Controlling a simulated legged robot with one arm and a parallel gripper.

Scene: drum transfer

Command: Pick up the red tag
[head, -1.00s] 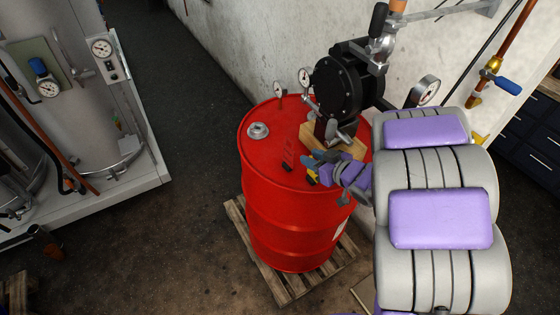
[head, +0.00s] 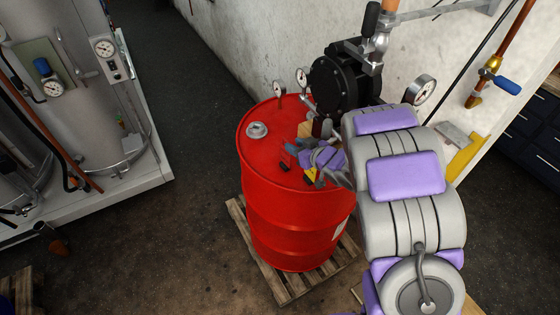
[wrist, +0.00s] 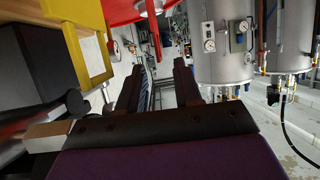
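A red drum (head: 290,215) stands upright, with a small red piece, likely the red tag (head: 287,161), on its top; red on red makes its outline hard to tell. A small black item (head: 283,166) lies beside it. My gripper (head: 291,154) is low over the drum top, close to the red piece; contact cannot be told. In the wrist view my gripper (wrist: 160,80) has its two dark fingers apart, with nothing seen between them.
A black pump (head: 345,80) with gauges stands at the drum's back right. A metal cap (head: 257,130) sits on the lid's left. A yellow and black item (head: 311,174) is beside my gripper. The drum rests on a wooden pallet (head: 266,272).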

